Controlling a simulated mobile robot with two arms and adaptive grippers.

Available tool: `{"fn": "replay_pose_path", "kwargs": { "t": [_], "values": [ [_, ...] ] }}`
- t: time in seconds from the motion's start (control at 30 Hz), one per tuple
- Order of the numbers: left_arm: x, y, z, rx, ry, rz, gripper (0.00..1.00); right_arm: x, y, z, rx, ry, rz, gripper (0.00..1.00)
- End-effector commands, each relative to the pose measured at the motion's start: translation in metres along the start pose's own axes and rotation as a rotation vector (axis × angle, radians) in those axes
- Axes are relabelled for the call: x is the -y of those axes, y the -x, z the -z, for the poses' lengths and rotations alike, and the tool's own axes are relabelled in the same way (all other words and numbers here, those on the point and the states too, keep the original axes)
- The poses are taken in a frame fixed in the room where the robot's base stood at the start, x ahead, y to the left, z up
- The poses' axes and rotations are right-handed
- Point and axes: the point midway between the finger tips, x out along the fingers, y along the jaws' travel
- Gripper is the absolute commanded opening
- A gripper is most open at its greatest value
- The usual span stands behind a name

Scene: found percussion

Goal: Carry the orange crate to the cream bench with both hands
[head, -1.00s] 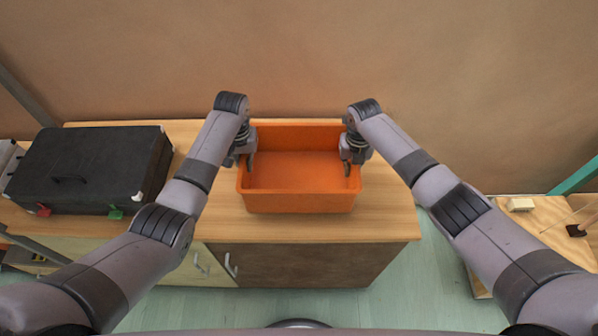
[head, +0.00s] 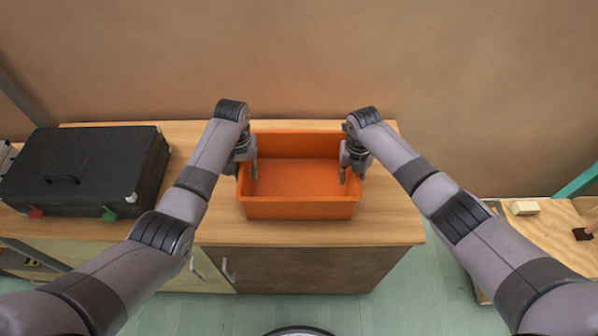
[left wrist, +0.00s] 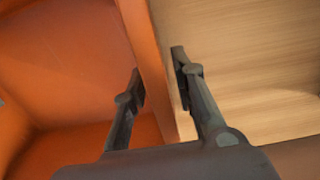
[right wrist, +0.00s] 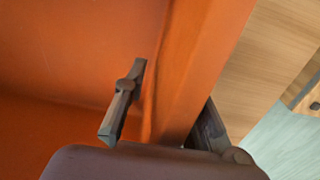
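The orange crate (head: 300,208) stands upright and empty on a wooden-topped cabinet (head: 222,226). My left gripper (head: 247,165) is at its left wall. In the left wrist view, the open fingers (left wrist: 158,80) straddle that wall, one inside and one outside, with a gap on the outer side. My right gripper (head: 350,168) is at the right wall. In the right wrist view, its inner finger (right wrist: 125,100) stands clear of the wall inside the crate; the outer finger is mostly hidden behind the wall.
A black case (head: 85,185) lies on the left of the same top, with red and green pieces at its front. A low plywood table (head: 545,235) with a cream block (head: 524,208) stands at the right. A brown wall rises close behind.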

Motion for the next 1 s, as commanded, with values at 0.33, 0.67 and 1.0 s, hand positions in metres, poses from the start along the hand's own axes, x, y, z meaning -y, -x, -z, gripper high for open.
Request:
{"fn": "replay_pose_path", "kwargs": {
  "t": [0.33, 0.67, 1.0],
  "values": [
    [-0.001, 0.014, 0.001, -0.003, 0.000, -0.002, 0.25, -0.001, 0.000, 0.000, 0.000, 0.001, -0.001, 0.25],
    [0.000, 0.082, 0.002, -0.004, -0.001, -0.001, 0.25, -0.001, 0.000, 0.000, 0.000, 0.001, -0.001, 0.25],
    [0.000, 0.119, 0.001, -0.001, 0.000, -0.001, 0.25, 0.000, 0.002, 0.000, 0.001, 0.000, -0.001, 0.25]
  ]
}}
